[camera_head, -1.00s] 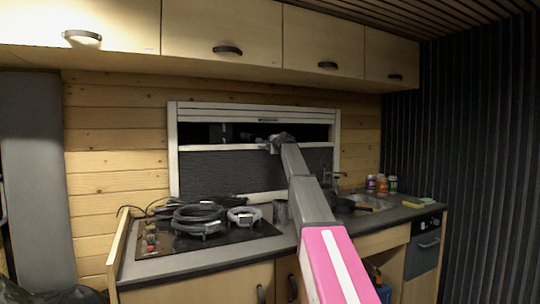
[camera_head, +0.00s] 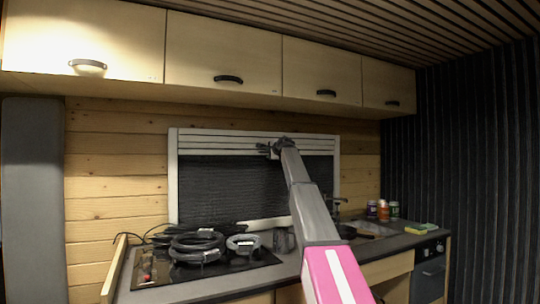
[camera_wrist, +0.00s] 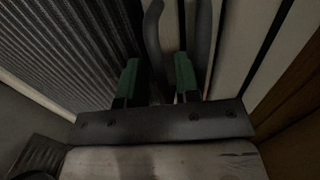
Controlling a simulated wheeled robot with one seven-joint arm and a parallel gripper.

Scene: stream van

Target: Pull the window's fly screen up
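The window (camera_head: 174,185) is on the wood wall behind the counter, in a light frame. Its dark, ribbed fly screen (camera_head: 225,185) fills the opening up to the pale slats (camera_head: 215,143) at the top. The screen's pale bar now lies close against those slats. My gripper (camera_head: 270,149) is at this bar, right of the window's middle. In the wrist view, my gripper (camera_wrist: 177,40) has its two dark fingers apart, with green blocks at their bases. Pale strips pass behind them, and the ribbed screen (camera_wrist: 60,50) is at left. Contact at the fingertips cannot be made out.
Coiled black hoses (camera_head: 197,246) lie on the hob below the window. A sink (camera_head: 370,230) and small jars (camera_head: 383,210) are at right. Wooden cupboards (camera_head: 220,60) hang close above the window. My arm reaches over the counter (camera_head: 215,283).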

